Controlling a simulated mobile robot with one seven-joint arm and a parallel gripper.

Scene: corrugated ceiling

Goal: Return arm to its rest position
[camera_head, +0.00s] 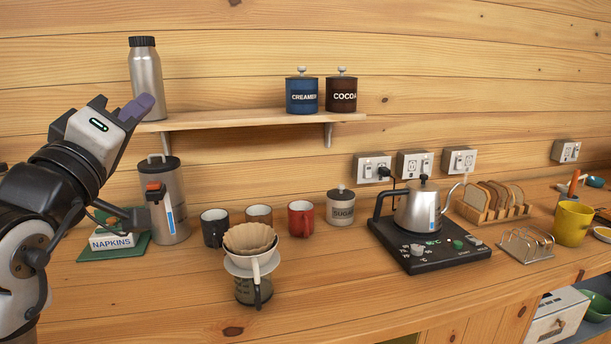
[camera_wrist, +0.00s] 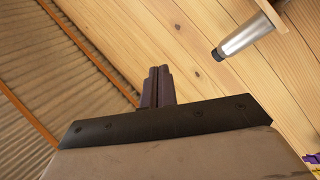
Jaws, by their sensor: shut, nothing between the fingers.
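My gripper (camera_head: 137,108) is raised at the left in the head view, pointing up and to the right. It is in front of the wall and overlaps the lower part of a steel bottle (camera_head: 147,72) with a black cap on the shelf. In the wrist view my gripper's fingers (camera_wrist: 158,88) are together with nothing between them. The steel bottle also shows in the wrist view (camera_wrist: 245,37), at the upper right, apart from the fingers.
A wooden shelf (camera_head: 232,120) holds creamer (camera_head: 302,97) and cocoa (camera_head: 341,96) canisters. Below, the counter (camera_head: 340,300) carries a steel dispenser (camera_head: 171,205), a napkin box (camera_head: 112,240), several mugs, a coffee dripper (camera_head: 250,262) and a kettle (camera_head: 421,209). The front middle counter is clear.

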